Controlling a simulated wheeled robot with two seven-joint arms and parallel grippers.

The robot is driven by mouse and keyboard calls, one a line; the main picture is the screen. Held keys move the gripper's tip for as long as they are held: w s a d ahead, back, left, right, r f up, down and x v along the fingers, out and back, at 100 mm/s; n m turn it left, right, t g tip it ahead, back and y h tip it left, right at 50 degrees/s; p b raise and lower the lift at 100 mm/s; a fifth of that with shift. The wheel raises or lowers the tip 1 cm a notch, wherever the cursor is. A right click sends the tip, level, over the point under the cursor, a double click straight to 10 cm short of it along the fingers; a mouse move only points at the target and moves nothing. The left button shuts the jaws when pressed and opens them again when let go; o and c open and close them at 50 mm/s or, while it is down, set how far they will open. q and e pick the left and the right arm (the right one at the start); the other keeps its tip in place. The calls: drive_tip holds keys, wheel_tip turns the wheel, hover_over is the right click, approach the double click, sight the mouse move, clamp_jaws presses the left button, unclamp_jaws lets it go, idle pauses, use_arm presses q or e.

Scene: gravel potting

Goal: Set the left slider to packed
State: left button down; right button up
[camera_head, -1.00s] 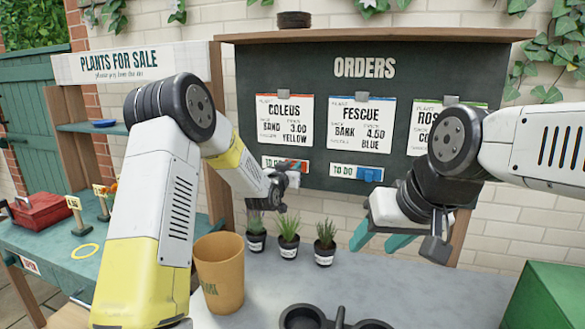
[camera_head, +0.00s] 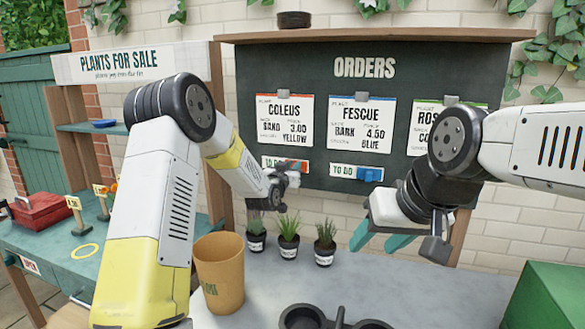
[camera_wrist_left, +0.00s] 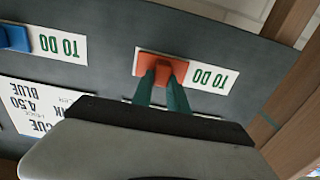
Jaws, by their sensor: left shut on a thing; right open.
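The left slider is an orange-red knob (camera_wrist_left: 165,70) on a white strip under the Coleus card. In the left wrist view, which shows the board upside down, the words "TO DO" are uncovered beside the knob. In the head view the knob (camera_head: 293,164) is at the strip's right part, partly hidden by my left gripper (camera_head: 291,174). The left gripper's green fingers (camera_wrist_left: 163,85) are shut on the knob. My right gripper (camera_head: 382,240) is open and empty, in front of the board's lower right.
The blue slider knob (camera_head: 370,174) sits on the right part of its "TO DO" strip under the Fescue card (camera_head: 361,125). Several small potted plants (camera_head: 288,236) stand on the counter below. An orange pot (camera_head: 219,270) and a dark tray (camera_head: 303,318) are nearer.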

idle(0.3)
use_arm(q)
drive_tip(key=w+a, duration=0.1)
drive_tip(key=a, duration=0.2)
drive_tip(key=w+a, duration=0.1)
drive_tip(key=a, duration=0.4)
drive_tip(key=shift+w+a, duration=0.3)
drive_tip(key=shift+w, duration=0.1)
drive_tip(key=c, duration=1.3)
unclamp_jaws()
drive_tip(key=shift+a, duration=0.1)
drive_tip(key=shift+s, duration=0.1)
drive_tip(key=v, duration=0.7)
drive_tip(key=shift+s, duration=0.3)
drive_tip(key=shift+r, duration=0.1)
